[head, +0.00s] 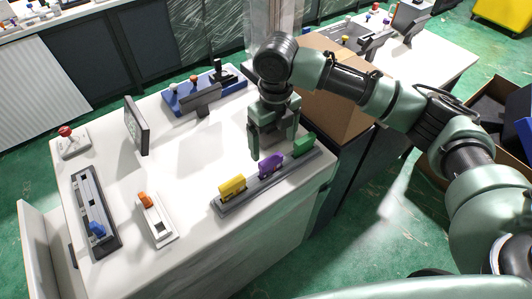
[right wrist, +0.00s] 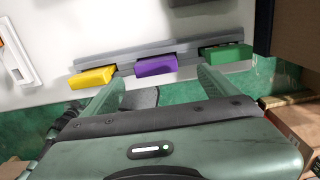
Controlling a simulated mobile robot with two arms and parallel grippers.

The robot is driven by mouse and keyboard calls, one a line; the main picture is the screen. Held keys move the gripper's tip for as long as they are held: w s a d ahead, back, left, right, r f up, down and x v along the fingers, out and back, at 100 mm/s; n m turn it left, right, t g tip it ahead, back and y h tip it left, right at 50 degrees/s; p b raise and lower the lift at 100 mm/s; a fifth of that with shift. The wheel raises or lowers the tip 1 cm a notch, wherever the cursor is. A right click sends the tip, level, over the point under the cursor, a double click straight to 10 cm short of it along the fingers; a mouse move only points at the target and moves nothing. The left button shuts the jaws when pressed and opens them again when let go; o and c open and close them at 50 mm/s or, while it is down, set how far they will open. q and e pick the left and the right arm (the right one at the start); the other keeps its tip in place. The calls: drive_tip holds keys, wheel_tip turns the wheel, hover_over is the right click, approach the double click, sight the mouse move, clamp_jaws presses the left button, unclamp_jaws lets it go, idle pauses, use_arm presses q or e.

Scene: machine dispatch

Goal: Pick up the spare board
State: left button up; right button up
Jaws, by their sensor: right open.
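A dark grey rack (head: 226,207) lies along the near right edge of the white table and holds three coloured boards. They are a yellow one (head: 232,186), a purple one (head: 270,164) and a green one (head: 304,143); nothing marks which is the spare. My right gripper (head: 273,146) is open and empty, pointing down just behind the rack near the purple board. In the right wrist view the purple board (right wrist: 156,66) shows beyond and between the two fingertips, with yellow (right wrist: 93,78) to the left and green (right wrist: 226,53) to the right. My left gripper is out of view.
The white table (head: 190,150) also holds a blue-lever slider (head: 97,230), an orange switch (head: 150,207), a red button box (head: 70,142), an upright panel (head: 136,127) and a blue control unit (head: 195,95). A cardboard box (head: 335,105) stands behind my right arm.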

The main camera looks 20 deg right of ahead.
sight(271, 159)
drive_tip(key=shift+d+f, duration=0.15)
drive_tip(key=shift+s+a+f+p, duration=0.1)
drive_tip(key=shift+s+f+p, duration=0.15)
drive_tip(key=shift+f, duration=0.35)
drive_tip(key=shift+s+a+f+p, duration=0.1)
drive_tip(key=shift+f+p, duration=0.2)
drive_tip(key=shift+f, duration=0.3)
drive_tip(key=f, duration=0.2)
drive_tip(key=f+p, duration=0.1)
drive_tip(key=shift+w+a+f, duration=0.2)
drive_tip(key=shift+a+f, duration=0.1)
drive_tip(key=shift+f, duration=0.35)
drive_tip(key=c, duration=1.2)
drive_tip(key=shift+c, duration=1.3)
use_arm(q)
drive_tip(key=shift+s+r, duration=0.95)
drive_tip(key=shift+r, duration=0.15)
